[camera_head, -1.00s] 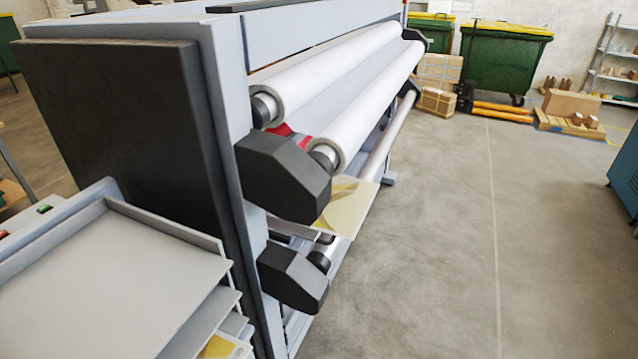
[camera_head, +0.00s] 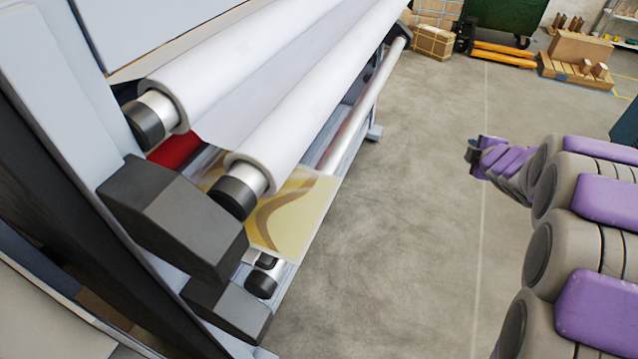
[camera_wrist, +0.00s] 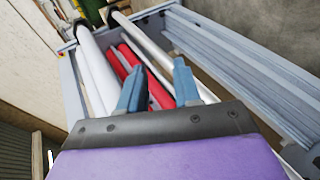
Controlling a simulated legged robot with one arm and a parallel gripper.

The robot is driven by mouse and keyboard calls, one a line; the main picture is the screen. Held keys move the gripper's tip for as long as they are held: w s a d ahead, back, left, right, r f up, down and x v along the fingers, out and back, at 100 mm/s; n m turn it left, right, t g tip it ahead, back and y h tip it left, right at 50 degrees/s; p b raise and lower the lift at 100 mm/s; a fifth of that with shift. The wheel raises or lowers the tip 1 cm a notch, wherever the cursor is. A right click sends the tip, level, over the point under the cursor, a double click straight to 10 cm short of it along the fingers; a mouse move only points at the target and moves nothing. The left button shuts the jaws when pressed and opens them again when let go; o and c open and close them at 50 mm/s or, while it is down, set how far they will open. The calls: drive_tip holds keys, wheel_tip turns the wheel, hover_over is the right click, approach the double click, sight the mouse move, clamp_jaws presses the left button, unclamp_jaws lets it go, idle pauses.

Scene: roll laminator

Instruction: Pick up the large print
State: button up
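The large print (camera_head: 292,212), a sheet with a yellow and gold pattern, sticks out of the laminator below the lower white roll in the head view. Its inner part is hidden by the roll and the dark end block. My gripper (camera_head: 474,158) is at the right in the head view, over the open floor and well apart from the print. In the wrist view my gripper (camera_wrist: 158,88) shows two blue fingers spread apart with nothing between them. They point towards the laminator's white and red rollers. I cannot make out the print in the wrist view.
The laminator (camera_head: 85,105) fills the left, with white rolls (camera_head: 300,118) and a dark end block (camera_head: 172,215) near the print. Clear floor (camera_head: 405,235) lies between the print and my arm. A pallet jack (camera_head: 503,52) and boxes (camera_head: 580,50) stand at the back.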

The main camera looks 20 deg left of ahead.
drive_tip(key=w+a+f+n+y, duration=0.2)
drive_tip(key=a+f+n+y, duration=0.2)
drive_tip(key=a+n, duration=0.15)
drive_tip(key=n+g+y+p, duration=0.2)
drive_tip(key=n+g+y, duration=0.9)
drive_tip(key=n+g, duration=0.3)
approach(320, 218)
drive_tip(key=shift+m+g, duration=0.45)
drive_tip(key=shift+g, duration=0.05)
drive_tip(key=a+b, duration=0.1)
drive_tip(key=a, duration=0.2)
drive_tip(key=a+b, duration=0.1)
drive_tip(key=a, duration=0.2)
drive_tip(key=s+a+b, duration=0.1)
drive_tip(key=a, duration=0.3)
drive_tip(key=shift+s+a+f, duration=0.1)
drive_tip(key=shift+f, duration=0.2)
drive_tip(key=shift+c, duration=0.4)
clamp_jaws()
